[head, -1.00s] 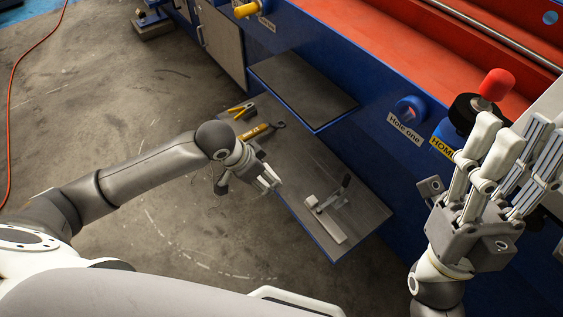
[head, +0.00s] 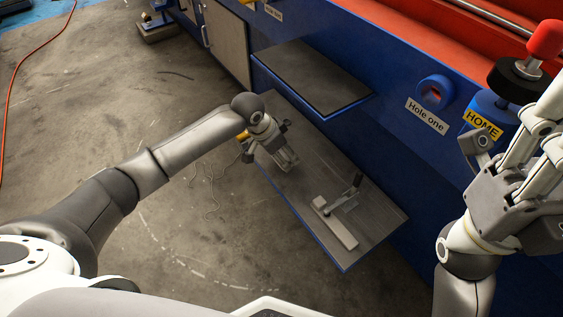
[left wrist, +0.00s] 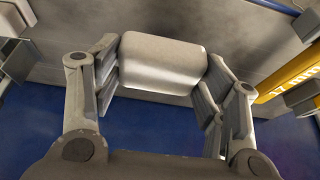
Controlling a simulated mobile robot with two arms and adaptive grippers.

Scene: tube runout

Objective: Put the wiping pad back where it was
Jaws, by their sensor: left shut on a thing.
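The wiping pad (left wrist: 163,63) is a pale, rounded block between the fingers of my left gripper in the left wrist view. My left gripper (head: 287,162) is shut on it, over the far left part of the low grey shelf (head: 300,215). In the head view the pad is hard to tell from the fingers. Whether it touches the shelf is unclear. My right gripper (head: 540,130) is raised at the right edge, partly cut off, with its fingers apart and nothing seen between them.
A toggle clamp on a pale block (head: 340,228) sits on the low shelf. A higher shelf (head: 312,75) juts from the blue machine behind. A yellow tool (left wrist: 287,80) lies close beside the left gripper. A red knob (head: 545,38) stands near the right gripper.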

